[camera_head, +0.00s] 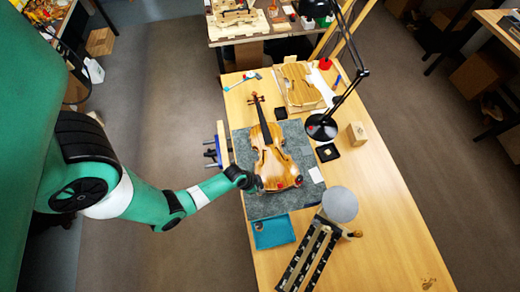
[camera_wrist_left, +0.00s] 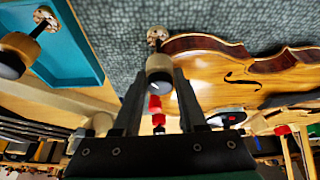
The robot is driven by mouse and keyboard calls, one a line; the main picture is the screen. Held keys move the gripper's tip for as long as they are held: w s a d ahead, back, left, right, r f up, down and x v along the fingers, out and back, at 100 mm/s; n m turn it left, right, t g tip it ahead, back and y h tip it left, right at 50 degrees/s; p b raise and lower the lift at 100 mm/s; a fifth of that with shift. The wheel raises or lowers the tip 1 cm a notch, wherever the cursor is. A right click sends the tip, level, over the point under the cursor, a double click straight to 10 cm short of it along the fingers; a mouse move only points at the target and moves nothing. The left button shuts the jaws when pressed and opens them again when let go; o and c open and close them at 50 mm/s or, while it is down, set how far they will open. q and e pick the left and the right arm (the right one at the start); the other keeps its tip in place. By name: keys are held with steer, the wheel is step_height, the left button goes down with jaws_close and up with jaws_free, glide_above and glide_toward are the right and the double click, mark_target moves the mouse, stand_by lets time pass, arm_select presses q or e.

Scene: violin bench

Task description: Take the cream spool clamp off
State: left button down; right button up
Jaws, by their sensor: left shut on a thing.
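The violin (camera_head: 272,150) lies on a grey mat on the bench; its edge and body (camera_wrist_left: 230,72) show at the right of the left wrist view. My left gripper (camera_head: 246,180) is at the lower-left edge of the violin. In the left wrist view my left gripper (camera_wrist_left: 159,88) is shut on a spool clamp with a cream end (camera_wrist_left: 158,66), right beside the violin's edge. I cannot tell whether the clamp still touches the violin. A red spool (camera_wrist_left: 155,106) shows behind it, between the fingers. My right gripper is out of view.
A teal tray (camera_head: 272,232) sits at the mat's near edge. Another spool clamp (camera_wrist_left: 14,54) shows over the tray in the left wrist view. A black lamp (camera_head: 322,126) stands right of the violin. A wooden block (camera_head: 357,133) is farther right. The bench's right side is mostly clear.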

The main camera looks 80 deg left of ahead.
arm_select(q)
steer(key=shift+s+d+p, duration=0.35)
steer(key=shift+s+d, duration=0.15)
steer(key=shift+s, duration=0.15)
stand_by(1.0)
steer(key=shift+s+d+p, duration=0.3)
steer(key=shift+s+d, duration=0.3)
steer(key=shift+s, duration=0.15)
step_height(320, 180, up, 7)
steer(key=p, duration=0.6)
steer(key=shift+p, duration=0.4)
